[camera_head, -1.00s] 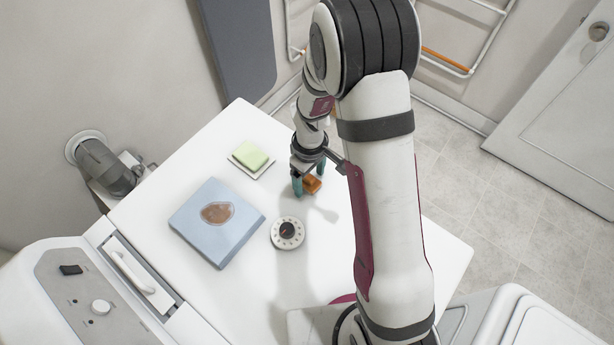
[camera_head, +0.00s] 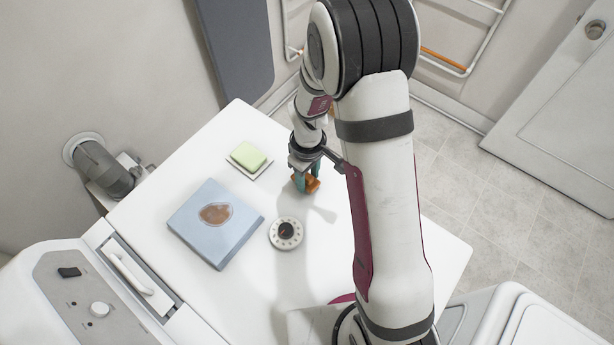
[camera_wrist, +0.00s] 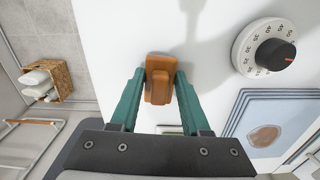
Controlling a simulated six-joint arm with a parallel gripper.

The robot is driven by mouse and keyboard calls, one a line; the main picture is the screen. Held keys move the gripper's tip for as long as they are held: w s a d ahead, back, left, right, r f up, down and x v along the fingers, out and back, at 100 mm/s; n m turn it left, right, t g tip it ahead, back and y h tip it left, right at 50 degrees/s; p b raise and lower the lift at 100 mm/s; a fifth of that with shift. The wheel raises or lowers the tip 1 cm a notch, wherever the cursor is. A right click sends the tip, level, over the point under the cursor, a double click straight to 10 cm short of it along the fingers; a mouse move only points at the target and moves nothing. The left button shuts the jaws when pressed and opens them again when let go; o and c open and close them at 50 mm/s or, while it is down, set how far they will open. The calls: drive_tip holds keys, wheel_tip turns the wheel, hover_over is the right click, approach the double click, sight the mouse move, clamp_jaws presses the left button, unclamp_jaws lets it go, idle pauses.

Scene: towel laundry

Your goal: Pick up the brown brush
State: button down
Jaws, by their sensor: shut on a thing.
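The brown brush (camera_wrist: 158,80) is a small orange-brown block with a raised grip. In the wrist view it sits between the two teal fingers of my gripper (camera_wrist: 160,84), which touch it from both sides. In the head view the brush (camera_head: 312,184) shows partly below the fingers of my gripper (camera_head: 306,182), over the white table. My gripper is shut on the brush. I cannot tell whether the brush is clear of the table.
A folded blue towel (camera_head: 195,240) with a brown stain lies on the table (camera_head: 240,300). A round dial timer (camera_head: 286,233) is beside it. A green soap bar (camera_head: 248,155) rests on a dish behind. A basket (camera_wrist: 62,80) stands on the floor.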

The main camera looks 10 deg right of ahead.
sight(310, 177)
drive_tip(key=r, duration=0.4)
drive_tip(key=shift+d+r, duration=0.1)
drive_tip(key=shift+d, duration=0.15)
drive_tip(key=s+d+r, duration=0.4)
drive_tip(key=d+r, duration=0.2)
drive_tip(key=d, duration=0.4)
drive_tip(key=shift+s+r, duration=0.25)
drive_tip(key=shift+s, duration=0.05)
drive_tip(key=shift+d, duration=0.1)
